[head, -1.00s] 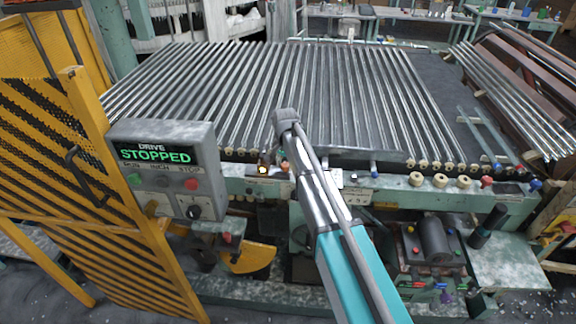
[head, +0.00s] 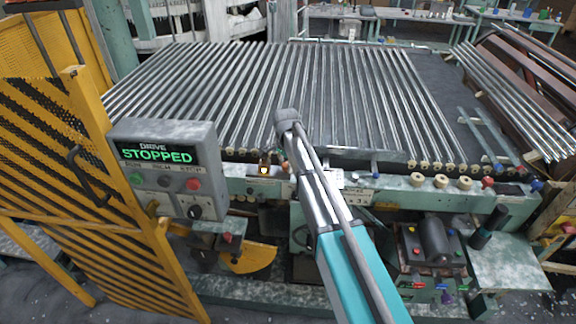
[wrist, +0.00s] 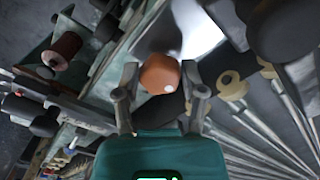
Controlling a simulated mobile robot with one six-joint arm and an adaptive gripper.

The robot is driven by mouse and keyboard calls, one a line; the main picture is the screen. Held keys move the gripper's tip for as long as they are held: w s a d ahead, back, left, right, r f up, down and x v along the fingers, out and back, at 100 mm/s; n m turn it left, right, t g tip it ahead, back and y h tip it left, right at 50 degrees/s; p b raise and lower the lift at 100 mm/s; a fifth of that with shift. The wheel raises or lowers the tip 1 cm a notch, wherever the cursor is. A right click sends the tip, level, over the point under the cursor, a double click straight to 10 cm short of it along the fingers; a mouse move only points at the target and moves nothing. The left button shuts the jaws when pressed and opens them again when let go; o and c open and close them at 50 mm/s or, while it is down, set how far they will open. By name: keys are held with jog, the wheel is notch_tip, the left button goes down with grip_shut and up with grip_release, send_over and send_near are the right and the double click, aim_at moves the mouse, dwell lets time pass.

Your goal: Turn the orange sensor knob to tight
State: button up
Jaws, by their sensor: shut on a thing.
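The orange knob (wrist: 160,74) shows in the wrist view between the two fingers of my gripper (wrist: 161,82). It has a rounded, faceted head with a small pale spot on its lower right. The fingers are shut on it, one on each side. In the head view my arm's end hangs over the front rail of the tube bed, and it hides the fingers and the knob. A small yellow-lit sensor (head: 264,169) sits on the rail just left of my arm.
A grey control box (head: 166,170) reads "DRIVE STOPPED". A yellow guard (head: 75,130) stands at the left. A small machine with coloured buttons (head: 432,245) stands at front right. In the wrist view, dark rounded parts (wrist: 285,30) are close at upper right.

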jog(key=o, duration=1.2)
jog(key=shift+w+d, duration=0.25)
jog(key=shift+w, duration=0.05)
jog(key=shift+c, duration=0.2)
jog(key=shift+s+a, duration=0.1)
jog(key=shift+s, duration=0.05)
jog(key=shift+r, duration=0.1)
jog(key=n, duration=0.1)
jog(key=r+n+p, duration=0.1)
jog(key=s+d+r+n+p, duration=0.1)
jog(key=shift+r+n+y, duration=0.15)
jog(key=shift+n+y, duration=0.15)
jog(key=s+d+r+n+t+y+p, duration=0.1)
jog(key=r+n+p, duration=0.2)
jog(key=n, duration=0.2)
jog(key=d+r+n+t+y+p, duration=0.1)
jog(key=r+n+p, duration=0.2)
jog(key=r+n, duration=0.1)
jog(key=s+d+r+n+t+y+p, duration=0.1)
jog(key=r+n+p, duration=0.2)
jog(key=n, duration=0.4)
jog(key=shift+s+d+r, duration=0.1)
jog(key=shift+s+r, duration=0.15)
jog(key=shift+s, duration=0.1)
